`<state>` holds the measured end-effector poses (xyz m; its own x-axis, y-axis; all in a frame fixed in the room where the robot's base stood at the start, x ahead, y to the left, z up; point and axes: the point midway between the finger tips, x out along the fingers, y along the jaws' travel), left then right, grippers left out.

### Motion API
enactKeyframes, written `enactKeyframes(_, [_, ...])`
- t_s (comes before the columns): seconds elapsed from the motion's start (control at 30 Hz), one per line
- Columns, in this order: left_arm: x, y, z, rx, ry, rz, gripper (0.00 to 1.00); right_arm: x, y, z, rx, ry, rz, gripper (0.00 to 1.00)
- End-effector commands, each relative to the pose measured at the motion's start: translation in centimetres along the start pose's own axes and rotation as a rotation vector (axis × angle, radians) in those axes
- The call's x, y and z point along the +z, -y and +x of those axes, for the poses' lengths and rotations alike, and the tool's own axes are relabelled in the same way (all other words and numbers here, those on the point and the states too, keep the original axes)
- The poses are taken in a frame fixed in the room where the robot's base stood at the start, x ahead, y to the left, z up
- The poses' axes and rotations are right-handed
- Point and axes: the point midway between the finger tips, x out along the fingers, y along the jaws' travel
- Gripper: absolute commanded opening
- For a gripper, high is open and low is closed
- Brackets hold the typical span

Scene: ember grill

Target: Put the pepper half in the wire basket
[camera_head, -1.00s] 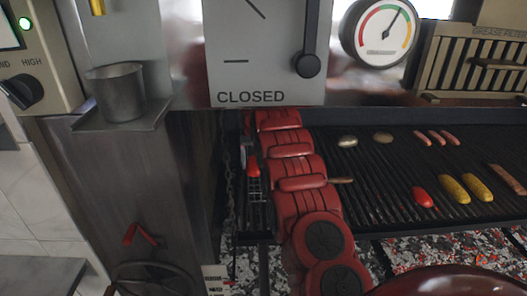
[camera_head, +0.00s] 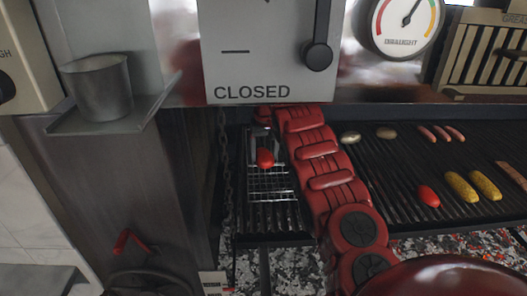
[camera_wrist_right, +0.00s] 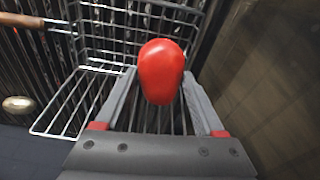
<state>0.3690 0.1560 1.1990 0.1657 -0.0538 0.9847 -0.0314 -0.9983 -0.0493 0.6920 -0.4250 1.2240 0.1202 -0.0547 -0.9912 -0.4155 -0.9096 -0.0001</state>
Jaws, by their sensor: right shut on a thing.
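My right gripper (camera_head: 262,145) is shut on a smooth red pepper half (camera_head: 265,159). The pepper half also shows between the fingers in the right wrist view (camera_wrist_right: 161,70). In the head view it appears over the far part of the wire basket (camera_head: 272,183), an open grid on the left end of the grill. In the wrist view the basket's wires (camera_wrist_right: 82,101) pass below and behind the pepper half. I cannot tell how high above the basket floor it is. My left gripper is not in view.
Another red pepper piece (camera_head: 428,196), yellow corn (camera_head: 461,187), sausages (camera_head: 441,133) and mushrooms (camera_head: 386,132) lie on the grill to the right. The basket's wooden handle (camera_wrist_right: 22,20) shows in the wrist view. A chain (camera_head: 226,165) hangs left of the basket.

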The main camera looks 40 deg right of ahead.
Motion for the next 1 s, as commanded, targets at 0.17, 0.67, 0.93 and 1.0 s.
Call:
enactKeyframes(0.17, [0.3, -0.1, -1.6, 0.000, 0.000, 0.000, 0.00, 0.3, 0.0, 2.4, 0.000, 0.001, 0.000, 0.15])
enactKeyframes(0.67, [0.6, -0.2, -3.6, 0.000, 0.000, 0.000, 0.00, 1.1, 0.1, 7.5, -0.001, 0.001, 0.000, 0.15])
enactKeyframes(0.93, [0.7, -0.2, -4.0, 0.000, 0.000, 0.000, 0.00, 1.3, 0.1, 9.3, -0.001, 0.002, 0.001, 0.15])
enactKeyframes(1.0, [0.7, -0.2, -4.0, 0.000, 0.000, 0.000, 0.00, 1.3, 0.1, 9.5, -0.002, 0.001, 0.000, 0.15])
